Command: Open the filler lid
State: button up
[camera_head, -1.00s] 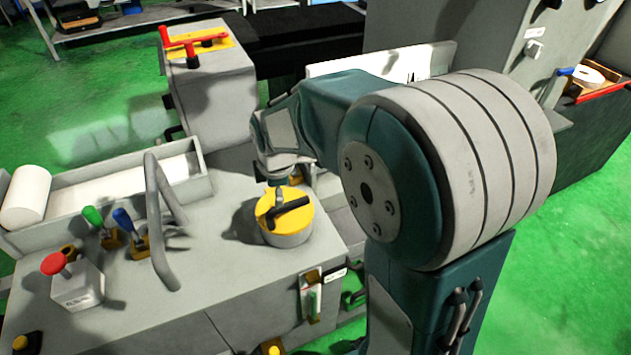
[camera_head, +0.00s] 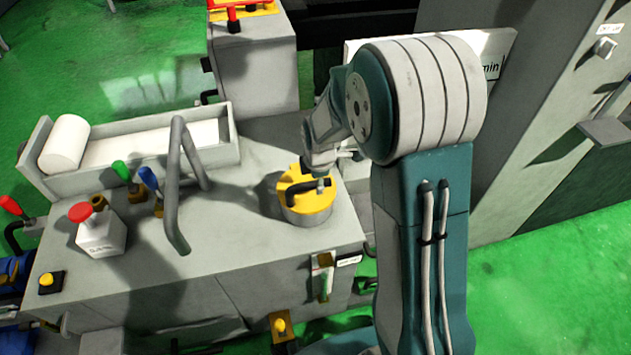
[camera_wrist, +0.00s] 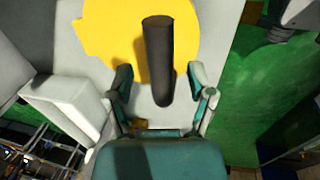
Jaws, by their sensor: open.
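The filler lid (camera_head: 296,204) is a round yellow cap with a black bar handle (camera_head: 301,188), lying flat on a short grey cylinder (camera_head: 312,215) on the machine's top. In the wrist view the yellow lid (camera_wrist: 105,32) is at the top and the black handle (camera_wrist: 158,60) points down between my fingers. My gripper (camera_wrist: 161,82) is open, with one finger on each side of the handle's end; I see gaps on both sides and cannot tell its height over the handle. In the head view my gripper (camera_head: 322,180) is at the lid's right side, partly hidden by my wrist.
A bent grey pipe (camera_head: 172,190), green (camera_head: 122,172) and blue (camera_head: 149,178) levers and a red-button box (camera_head: 98,232) stand left of the lid. A grey trough (camera_head: 140,160) with a white roll (camera_head: 66,143) lies behind them. Bare grey top lies in front of the lid.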

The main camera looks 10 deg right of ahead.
jog(key=shift+w+a+f, duration=0.1)
jog(key=shift+a+f, duration=0.05)
jog(key=shift+f, duration=0.55)
jog(key=shift+a+f, duration=0.1)
jog(key=shift+a, duration=0.4)
jog(key=shift+d, duration=0.25)
grip_shut()
jog(key=shift+w, duration=0.1)
